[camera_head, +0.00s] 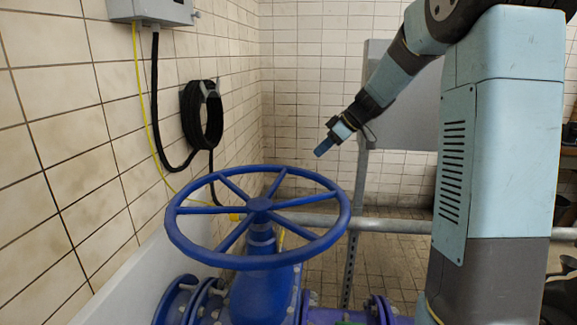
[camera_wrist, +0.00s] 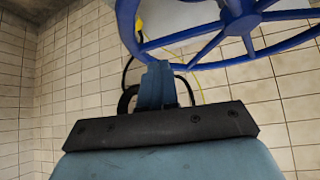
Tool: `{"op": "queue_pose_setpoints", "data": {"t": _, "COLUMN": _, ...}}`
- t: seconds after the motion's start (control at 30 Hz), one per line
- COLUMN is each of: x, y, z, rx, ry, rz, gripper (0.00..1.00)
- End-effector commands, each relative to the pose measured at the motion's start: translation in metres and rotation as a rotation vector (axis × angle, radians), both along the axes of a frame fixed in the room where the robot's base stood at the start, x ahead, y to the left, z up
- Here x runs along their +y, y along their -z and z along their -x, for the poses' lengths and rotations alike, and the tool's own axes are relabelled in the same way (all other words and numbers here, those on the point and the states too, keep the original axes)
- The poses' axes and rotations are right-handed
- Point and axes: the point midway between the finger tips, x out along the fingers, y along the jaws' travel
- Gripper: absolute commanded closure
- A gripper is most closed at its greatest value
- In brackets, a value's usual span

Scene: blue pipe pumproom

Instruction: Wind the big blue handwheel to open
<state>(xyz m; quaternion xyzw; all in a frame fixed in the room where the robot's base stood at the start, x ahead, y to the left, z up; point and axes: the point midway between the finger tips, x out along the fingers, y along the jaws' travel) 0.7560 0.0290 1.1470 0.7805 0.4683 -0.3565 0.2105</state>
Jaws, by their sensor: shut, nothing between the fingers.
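The big blue handwheel (camera_head: 262,210) lies nearly flat on top of a blue valve body (camera_head: 265,290) in the head view. It has several spokes running to a central hub. My gripper (camera_head: 321,149) is above and beyond the right rear part of the rim, apart from it, pointing down and left. In the wrist view my gripper (camera_wrist: 157,72) shows its fingers together with nothing between them. The handwheel (camera_wrist: 200,55) crosses the top right of that view, past the fingertips. No contact with the rim is visible.
A grey rail (camera_head: 395,225) and an upright post (camera_head: 356,220) stand behind and right of the wheel. A black hose coil (camera_head: 202,115) hangs on the tiled left wall, below a grey box (camera_head: 150,10). A grey panel (camera_head: 402,105) stands behind my arm.

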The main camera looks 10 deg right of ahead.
Motion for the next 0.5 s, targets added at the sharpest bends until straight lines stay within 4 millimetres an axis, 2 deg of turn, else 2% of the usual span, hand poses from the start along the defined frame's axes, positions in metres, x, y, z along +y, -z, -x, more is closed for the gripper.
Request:
{"op": "queue_pose_setpoints", "data": {"t": 0.27, "x": 0.008, "y": 0.012, "z": -0.008, "rx": -0.006, "ry": -0.008, "rz": -0.002, "gripper": 1.0}}
{"op": "queue_pose_setpoints", "data": {"t": 0.5, "x": 0.031, "y": 0.043, "z": -0.019, "rx": -0.004, "ry": -0.009, "rz": -0.003, "gripper": 1.0}}
